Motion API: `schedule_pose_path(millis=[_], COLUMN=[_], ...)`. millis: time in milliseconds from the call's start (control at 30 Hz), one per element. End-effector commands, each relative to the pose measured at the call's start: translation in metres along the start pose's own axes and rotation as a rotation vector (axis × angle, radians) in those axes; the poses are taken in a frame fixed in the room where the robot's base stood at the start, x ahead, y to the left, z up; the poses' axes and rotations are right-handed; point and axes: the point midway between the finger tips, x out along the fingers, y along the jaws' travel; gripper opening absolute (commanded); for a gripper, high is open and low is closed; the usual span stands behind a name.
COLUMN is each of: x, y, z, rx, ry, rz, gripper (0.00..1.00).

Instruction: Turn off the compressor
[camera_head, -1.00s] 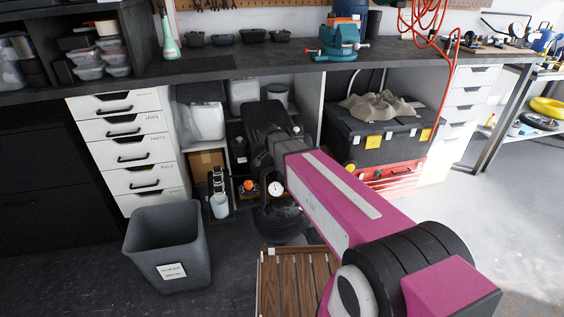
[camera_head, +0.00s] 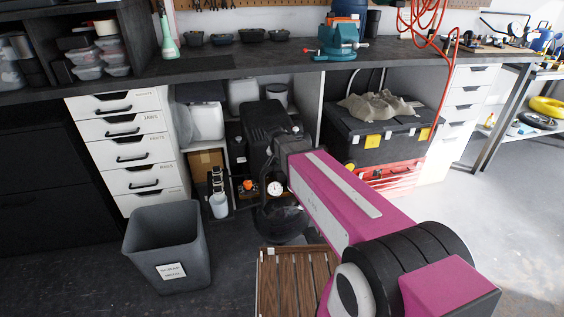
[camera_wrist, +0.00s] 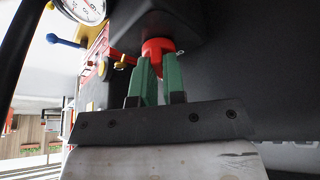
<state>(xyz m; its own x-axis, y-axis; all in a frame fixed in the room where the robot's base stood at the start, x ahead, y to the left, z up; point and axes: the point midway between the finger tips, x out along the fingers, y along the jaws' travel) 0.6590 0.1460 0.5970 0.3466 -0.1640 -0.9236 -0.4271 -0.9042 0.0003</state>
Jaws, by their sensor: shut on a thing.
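The compressor (camera_head: 262,122) stands under the workbench, a black housing partly covered by my arm, with a round white gauge (camera_head: 275,188) below it. In the wrist view, a red knob (camera_wrist: 157,46) sticks out under the black housing (camera_wrist: 155,20). The two green fingers of my gripper (camera_wrist: 160,75) are shut on the red knob at its lower end. The gauge (camera_wrist: 84,8) shows at the upper left, beside a blue-ended lever (camera_wrist: 62,41). My fingertips are hidden in the head view.
A grey scrap bin (camera_head: 168,245) stands at the front left and a slatted wooden crate (camera_head: 295,285) at the front middle. A black toolbox (camera_head: 375,130) sits on a red case (camera_head: 388,176) to the right. White drawers (camera_head: 128,150) border the left; open floor lies right.

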Motion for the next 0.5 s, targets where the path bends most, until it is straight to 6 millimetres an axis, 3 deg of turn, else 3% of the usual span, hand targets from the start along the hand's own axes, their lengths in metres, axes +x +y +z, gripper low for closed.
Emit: schedule_pose_path(millis=[233,300,333,500], x=[0.0004,0.0004,0.0004,0.0002], y=[0.0002,0.0002,0.0002,0.0001], z=[0.0004,0.0004,0.0003,0.0001], rx=[0.001,0.002,0.002,0.002], ry=[-0.002,-0.002,-0.002,-0.001], rz=[0.001,0.001,0.001,0.001], gripper=[0.00,0.30,0.36,0.36])
